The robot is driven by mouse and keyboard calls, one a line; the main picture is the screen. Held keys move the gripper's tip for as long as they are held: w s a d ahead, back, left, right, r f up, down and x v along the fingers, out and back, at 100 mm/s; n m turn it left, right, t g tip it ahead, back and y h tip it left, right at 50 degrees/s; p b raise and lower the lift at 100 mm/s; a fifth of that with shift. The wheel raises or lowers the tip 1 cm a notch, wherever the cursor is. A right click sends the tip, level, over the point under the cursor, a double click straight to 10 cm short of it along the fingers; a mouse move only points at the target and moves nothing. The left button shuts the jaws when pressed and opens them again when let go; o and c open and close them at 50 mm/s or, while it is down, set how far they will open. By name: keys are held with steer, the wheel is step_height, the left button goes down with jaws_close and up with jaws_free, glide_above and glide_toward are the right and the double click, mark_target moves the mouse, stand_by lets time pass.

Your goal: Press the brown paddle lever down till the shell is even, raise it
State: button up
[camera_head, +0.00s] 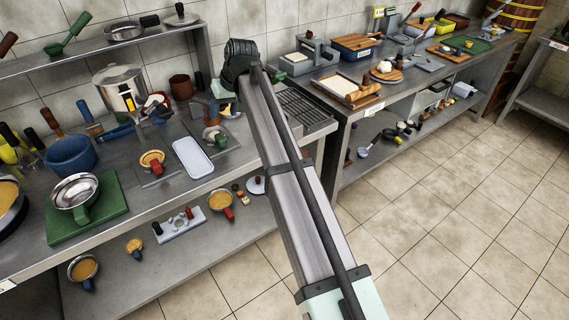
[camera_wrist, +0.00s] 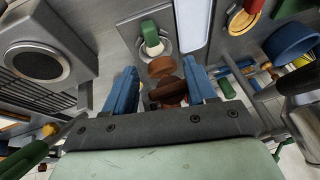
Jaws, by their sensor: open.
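My gripper (camera_wrist: 160,88) is open, with its two blue fingers apart, and points down at the counter in the wrist view. Brown parts lie between and just beyond the fingers: a lighter reddish-brown round piece (camera_wrist: 161,67) and a darker brown piece (camera_wrist: 168,91), which looks like the paddle lever. I cannot tell whether a finger touches them. A green-handled piece with a pale round base (camera_wrist: 152,45) stands on a grey plate just beyond; it also shows in the head view (camera_head: 218,137). No shell can be made out. In the head view my gripper (camera_head: 220,106) is partly hidden.
A steel pot (camera_head: 119,88), a blue pot (camera_head: 71,156) and a brown jar (camera_head: 181,87) stand to the left. A slotted grate (camera_head: 303,108) lies to the right. An orange-filled dish (camera_head: 152,161) is nearby.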

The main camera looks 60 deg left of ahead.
steer(key=w+d+r+m+y, duration=0.1)
steer(key=w+d+r, duration=0.25)
steer(key=r, duration=0.65)
steer(key=w+d+f+m+t, duration=0.1)
steer(key=d+f, duration=0.3)
steer(key=f, duration=0.4)
steer(key=w+d+f+m, duration=0.1)
steer(key=w+d+f, duration=0.1)
steer(key=d+f, duration=0.3)
steer(key=w+d+f+t+h, duration=0.1)
steer(key=d+f, duration=0.3)
steer(key=f, duration=0.6)
steer(key=shift+w+d+f+m+t, duration=0.15)
steer(key=shift+w+f+m+t, duration=0.2)
steer(key=shift+w, duration=0.5)
